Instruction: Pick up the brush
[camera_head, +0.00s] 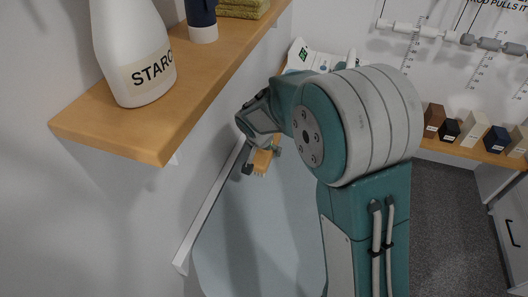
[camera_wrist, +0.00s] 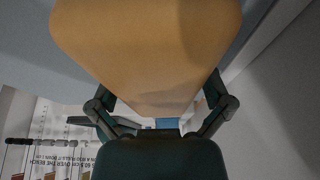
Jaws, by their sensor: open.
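The brush shows as a tan wooden piece (camera_head: 262,161) at my gripper (camera_head: 263,158), beyond my arm in the head view. In the wrist view the brush (camera_wrist: 150,50) is a broad tan body that fills the upper middle. It lies between and past the two dark fingers of my gripper (camera_wrist: 161,104), which stand apart on either side of its narrower end. My gripper is open. Whether a finger touches the brush I cannot tell. The brush's bristles are not clear, and my arm hides part of the area around it.
A wooden shelf (camera_head: 110,128) at left holds a white STARCH bottle (camera_head: 135,50), a dark blue bottle (camera_head: 202,20) and folded green cloth (camera_head: 242,8). A pale blue board (camera_head: 255,235) lies below my gripper beside a white rail (camera_head: 208,212). Small boxes (camera_head: 473,128) stand at right.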

